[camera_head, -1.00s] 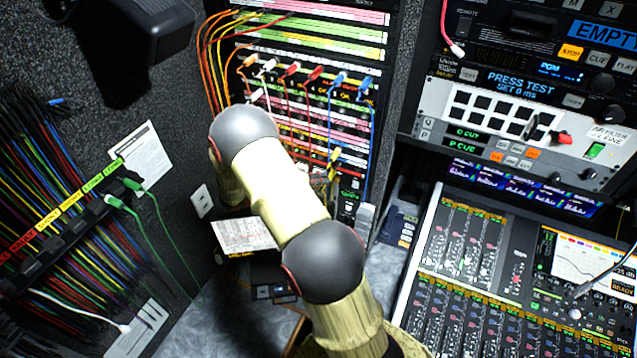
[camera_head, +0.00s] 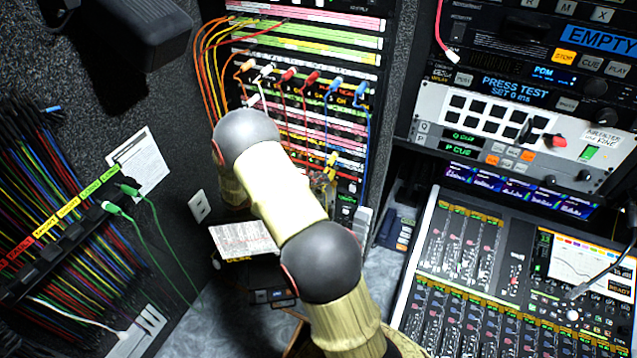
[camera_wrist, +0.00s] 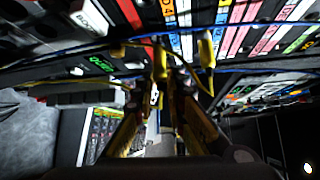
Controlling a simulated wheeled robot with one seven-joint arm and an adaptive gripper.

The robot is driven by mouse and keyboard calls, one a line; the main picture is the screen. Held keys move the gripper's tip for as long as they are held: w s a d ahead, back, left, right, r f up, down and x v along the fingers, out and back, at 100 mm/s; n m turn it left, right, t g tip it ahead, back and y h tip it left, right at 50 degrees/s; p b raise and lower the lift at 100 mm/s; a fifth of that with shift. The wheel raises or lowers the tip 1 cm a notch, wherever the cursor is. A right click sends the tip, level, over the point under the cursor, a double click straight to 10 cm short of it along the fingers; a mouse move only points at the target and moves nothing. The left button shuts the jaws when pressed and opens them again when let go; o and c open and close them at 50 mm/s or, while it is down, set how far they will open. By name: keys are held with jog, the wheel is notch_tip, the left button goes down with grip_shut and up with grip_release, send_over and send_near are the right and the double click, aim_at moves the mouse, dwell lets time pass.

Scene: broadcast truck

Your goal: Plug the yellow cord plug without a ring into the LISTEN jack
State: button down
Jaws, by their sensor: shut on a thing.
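My gripper (camera_wrist: 170,84) is shut on a yellow plug (camera_wrist: 160,62), which shows upright at its fingertips in the wrist view. A second yellow plug (camera_wrist: 206,50) hangs just right of it, in front of the labelled strips. Whether either plug has a ring is too small to tell. In the head view my gripper (camera_head: 321,181) is partly hidden behind my arm, low at the patch panel's right side, with a yellow plug (camera_head: 331,160) showing there. Green lettering (camera_wrist: 102,66) shows on a dark panel at left in the wrist view. I cannot make out which jack is LISTEN.
The patch panel (camera_head: 318,47) carries orange, white, red and blue plugs, with cords hanging across its lower rows. A blue cord and a yellow cord cross near my gripper. A mixing console (camera_head: 470,290) stands at right. A cord rack (camera_head: 70,232) with green plugs stands at left.

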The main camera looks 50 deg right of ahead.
jog(key=shift+w+d+r, duration=0.1)
jog(key=shift+w+d, duration=0.05)
jog(key=shift+d, duration=0.45)
jog(key=c, duration=1.8)
grip_release()
jog(key=shift+o, duration=0.3)
jog(key=v, duration=1.2)
